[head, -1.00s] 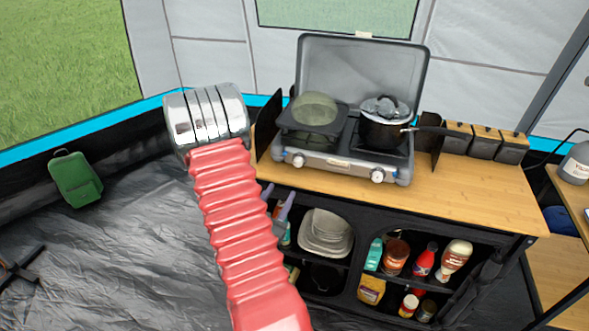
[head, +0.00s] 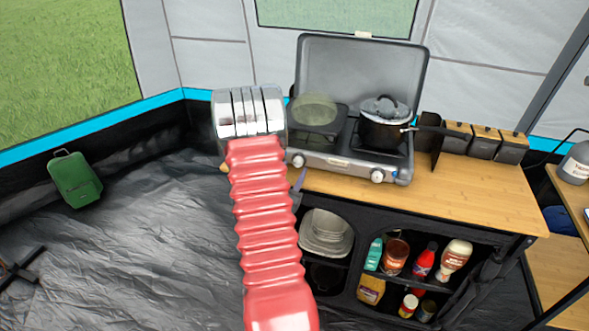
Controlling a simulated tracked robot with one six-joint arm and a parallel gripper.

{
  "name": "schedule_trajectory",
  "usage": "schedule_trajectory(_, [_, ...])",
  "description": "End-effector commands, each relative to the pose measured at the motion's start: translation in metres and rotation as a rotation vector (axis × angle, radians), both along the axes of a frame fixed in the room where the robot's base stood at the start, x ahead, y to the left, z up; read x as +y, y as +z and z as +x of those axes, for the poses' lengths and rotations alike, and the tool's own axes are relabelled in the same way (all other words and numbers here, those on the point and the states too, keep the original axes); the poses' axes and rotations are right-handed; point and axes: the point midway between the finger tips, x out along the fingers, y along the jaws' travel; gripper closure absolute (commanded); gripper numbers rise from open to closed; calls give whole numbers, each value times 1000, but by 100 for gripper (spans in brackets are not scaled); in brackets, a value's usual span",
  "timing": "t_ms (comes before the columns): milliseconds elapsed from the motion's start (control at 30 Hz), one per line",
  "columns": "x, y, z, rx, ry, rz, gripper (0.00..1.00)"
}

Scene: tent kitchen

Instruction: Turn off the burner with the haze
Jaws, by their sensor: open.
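The camping stove (head: 340,166) stands on the wooden counter with its grey lid raised. A faint greenish haze (head: 314,108) hangs over its left burner (head: 318,122), which has no pot. A black pot with a lid (head: 383,127) sits on the right burner. The left knob (head: 298,160) and right knob (head: 377,176) are on the stove's front. My red ribbed arm covers the counter's left end. One purple-grey finger of my gripper (head: 298,182) shows beside the arm, below the left knob and apart from it; the other is hidden. The gripper is open and looks empty.
The wooden counter (head: 465,200) is clear right of the stove, with several dark containers (head: 485,142) at its back. Shelves below hold plates (head: 326,232) and several bottles (head: 430,260).

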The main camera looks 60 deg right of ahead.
Motion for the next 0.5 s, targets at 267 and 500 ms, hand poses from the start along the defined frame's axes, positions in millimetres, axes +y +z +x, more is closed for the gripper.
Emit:
schedule_trajectory(267, [-17, 0, 2, 0, 1, -1, 55])
schedule_trajectory(500, [-17, 0, 2, 0, 1, -1, 57])
